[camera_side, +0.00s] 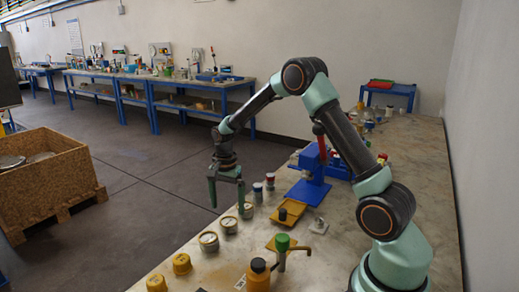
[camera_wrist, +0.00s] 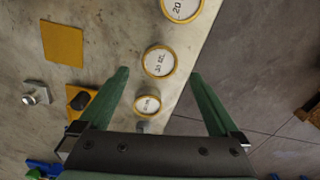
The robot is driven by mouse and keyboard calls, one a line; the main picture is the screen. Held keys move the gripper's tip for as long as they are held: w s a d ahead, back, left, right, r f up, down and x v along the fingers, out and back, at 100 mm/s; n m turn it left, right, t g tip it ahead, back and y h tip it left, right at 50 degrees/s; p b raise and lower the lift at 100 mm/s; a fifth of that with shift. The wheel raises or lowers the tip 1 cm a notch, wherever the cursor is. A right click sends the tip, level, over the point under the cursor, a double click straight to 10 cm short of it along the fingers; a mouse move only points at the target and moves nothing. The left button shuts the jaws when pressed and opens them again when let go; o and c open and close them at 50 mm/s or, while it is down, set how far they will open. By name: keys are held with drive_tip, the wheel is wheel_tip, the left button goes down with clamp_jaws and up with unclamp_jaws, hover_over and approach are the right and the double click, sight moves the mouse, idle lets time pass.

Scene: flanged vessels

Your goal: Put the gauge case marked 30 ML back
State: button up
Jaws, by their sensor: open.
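Three round gauge cases with yellow rims and white dials stand in a row along the bench edge. The middle one (camera_wrist: 158,61) seems to read 30 ML, though the print is small; it also shows in the side view (camera_side: 229,225). One marked 20 (camera_wrist: 182,8) is at the top of the wrist view and nearest the camera in the side view (camera_side: 208,241). The third (camera_wrist: 147,104) has unreadable print; it is the farthest in the side view (camera_side: 247,211). My gripper (camera_side: 228,207) is open and empty, pointing down above the row.
A flat yellow plate (camera_wrist: 62,43), a yellow plate with a black knob (camera_wrist: 78,99) and a metal fitting (camera_wrist: 36,96) lie inward on the bench. Yellow caps (camera_side: 181,264) and a green-topped tap (camera_side: 282,245) stand near the camera. A blue stand (camera_side: 308,192) is behind.

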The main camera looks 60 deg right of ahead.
sight(228, 221)
drive_tip(key=s+a+r+n+t, duration=0.1)
drive_tip(key=s+a+r+n, duration=0.25)
drive_tip(key=r, duration=0.55)
drive_tip(key=s+a+r+n+t, duration=0.2)
drive_tip(key=s+a+r+n, duration=0.15)
drive_tip(key=r, duration=0.45)
drive_tip(key=s+a+r+n+t, duration=0.1)
drive_tip(key=s+a+n+t, duration=0.1)
drive_tip(key=s+a+n, duration=0.3)
drive_tip(key=s+n, duration=0.3)
drive_tip(key=s, duration=0.2)
drive_tip(key=shift+n+t, duration=0.3)
drive_tip(key=shift+n, duration=0.1)
drive_tip(key=shift+r, duration=0.15)
